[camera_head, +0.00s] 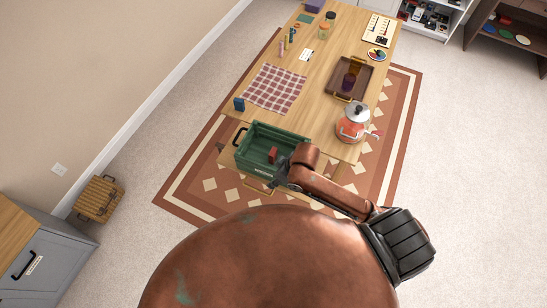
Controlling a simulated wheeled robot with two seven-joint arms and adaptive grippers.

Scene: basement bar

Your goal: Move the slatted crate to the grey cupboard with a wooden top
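My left gripper is not in view. The grey cupboard (52,262) with a wooden top (14,232) stands at the lower left, partly cut off.
A yellow-brown ribbed box (98,199) with handles stands on the floor near the cupboard. Carpet between table and cupboard is clear.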

